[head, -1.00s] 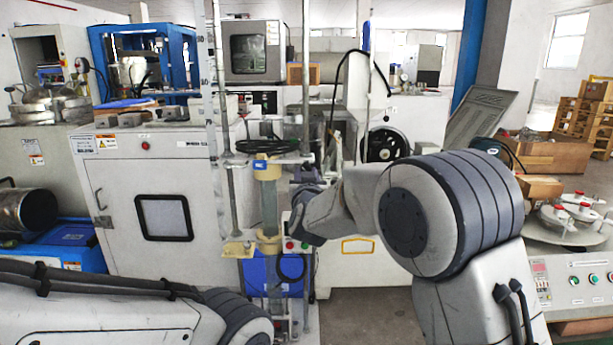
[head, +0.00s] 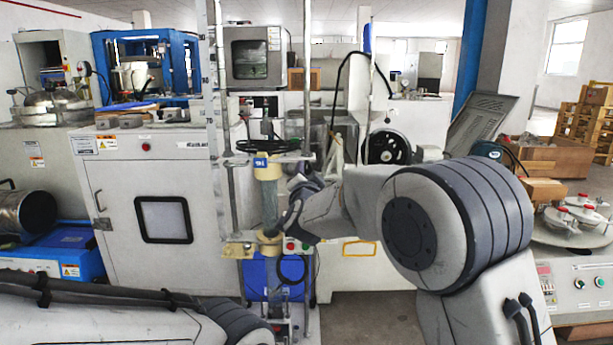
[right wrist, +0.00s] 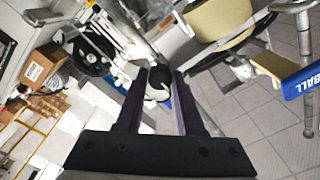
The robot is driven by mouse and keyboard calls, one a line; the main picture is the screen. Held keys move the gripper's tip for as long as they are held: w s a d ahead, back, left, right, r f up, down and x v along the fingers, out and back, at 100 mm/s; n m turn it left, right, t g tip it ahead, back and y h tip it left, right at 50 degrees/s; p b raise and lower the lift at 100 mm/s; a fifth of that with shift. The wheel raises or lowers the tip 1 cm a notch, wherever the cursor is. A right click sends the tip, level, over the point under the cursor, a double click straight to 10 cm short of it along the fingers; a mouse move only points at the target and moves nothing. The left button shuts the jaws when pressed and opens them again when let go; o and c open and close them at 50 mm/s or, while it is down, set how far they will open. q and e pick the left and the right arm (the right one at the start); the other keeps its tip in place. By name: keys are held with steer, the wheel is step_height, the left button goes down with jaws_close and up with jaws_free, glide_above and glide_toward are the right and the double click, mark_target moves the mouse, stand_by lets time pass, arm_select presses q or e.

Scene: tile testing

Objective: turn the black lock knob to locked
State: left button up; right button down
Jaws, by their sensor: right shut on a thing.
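The black lock knob (right wrist: 158,91) is a small dark rounded piece, seen between the fingertips in the right wrist view. My right gripper (right wrist: 161,88) is shut on it, with one finger on each side. In the head view my right gripper (head: 296,207) is beside the clear upright column (head: 268,205) of the test stand, and the knob is hidden there behind my wrist. I cannot tell the knob's exact angle. My left arm lies across the lower left of the head view, and its gripper is out of the frame.
A white cabinet (head: 112,210) with a dark window stands left of the stand. A box with red and green buttons (head: 297,246) sits just below my right gripper. A blue container (head: 262,275) is under the stand. The black handwheel (head: 388,148) is behind my right arm.

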stand_by(0.3)
steer(key=c, duration=0.5)
jaws_free()
steer(key=s+p, duration=0.1)
steer(key=s, duration=0.2)
steer(key=s+p, duration=0.1)
steer(key=s, duration=0.3)
steer(key=s+p, duration=0.1)
steer(key=s, duration=0.2)
steer(key=shift+s+f, duration=0.25)
